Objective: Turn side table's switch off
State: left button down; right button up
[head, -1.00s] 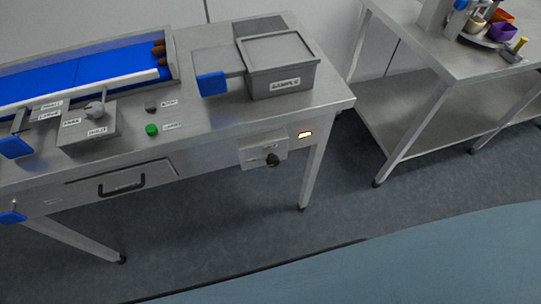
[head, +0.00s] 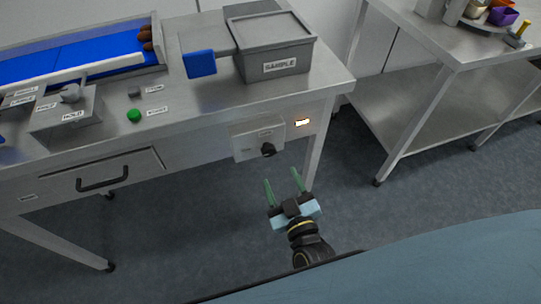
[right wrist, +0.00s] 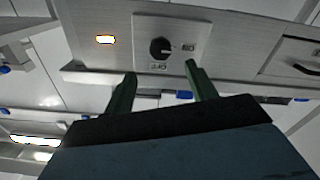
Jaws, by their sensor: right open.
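The switch is a black rotary knob (head: 268,150) on a pale plate (head: 246,140) on the side table's front apron. In the right wrist view the knob (right wrist: 160,47) sits on its plate (right wrist: 185,30), with labels beside it, one reading OFF. A lit orange-white indicator (head: 302,122) is next to the plate; it also glows in the right wrist view (right wrist: 105,39). My right gripper (head: 283,183) is open and empty, below and in front of the knob, apart from it. In the right wrist view the knob shows between its green fingers (right wrist: 160,75). My left gripper is not in view.
The steel table (head: 200,105) carries a grey SAMPLE box (head: 275,62), a blue conveyor (head: 75,50) and a green button (head: 134,115). A black drawer handle (head: 103,180) juts out left of the switch. Another steel table (head: 470,50) stands right. The floor between is clear.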

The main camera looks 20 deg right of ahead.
aim_at(270, 154)
jog(key=w+b, duration=0.1)
jog(key=w, duration=0.7)
jog(key=shift+a+f, duration=0.1)
jog(key=shift+a, duration=0.05)
jog(key=shift+w, duration=0.5)
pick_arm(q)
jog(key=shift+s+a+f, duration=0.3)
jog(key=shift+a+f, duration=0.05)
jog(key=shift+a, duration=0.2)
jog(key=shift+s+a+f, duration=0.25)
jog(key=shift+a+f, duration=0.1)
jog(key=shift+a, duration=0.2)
pick_arm(e)
jog(key=shift+c, duration=0.7)
jog(key=c, duration=0.8)
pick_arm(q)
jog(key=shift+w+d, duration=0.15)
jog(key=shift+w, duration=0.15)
pick_arm(e)
jog(key=shift+c, duration=0.2)
